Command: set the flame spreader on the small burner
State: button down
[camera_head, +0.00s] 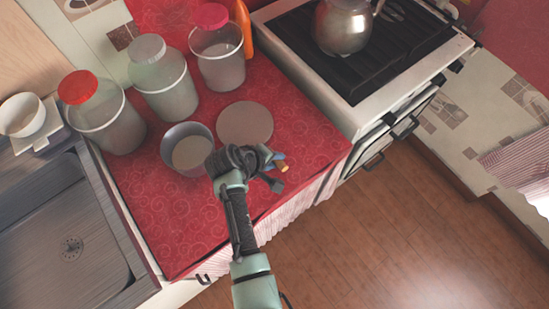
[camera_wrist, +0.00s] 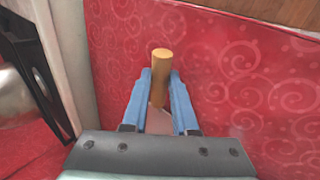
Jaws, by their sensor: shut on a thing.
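The flame spreader (camera_head: 245,125) looks like a flat brownish disc over the red counter, with a wooden handle. My gripper (camera_head: 273,171) is at its front edge. In the wrist view my gripper (camera_wrist: 159,103) is shut around the handle (camera_wrist: 161,63), whose wooden end sticks out past the blue fingers toward the counter's front edge. Most of the disc is hidden there behind the gripper body. I cannot tell whether the disc touches the counter. The stove (camera_head: 350,95) is at the upper right with a dark top; the small burner cannot be made out.
A metal kettle (camera_head: 343,27) stands at the back of the stove. A grey pot (camera_head: 187,150) sits just left of the disc. Several lidded jars (camera_head: 163,85) stand behind. A sink (camera_head: 62,230) is at the left. The stove's front top looks clear.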

jog(key=shift+f, duration=0.15)
jog(key=c, duration=0.7)
grip_release()
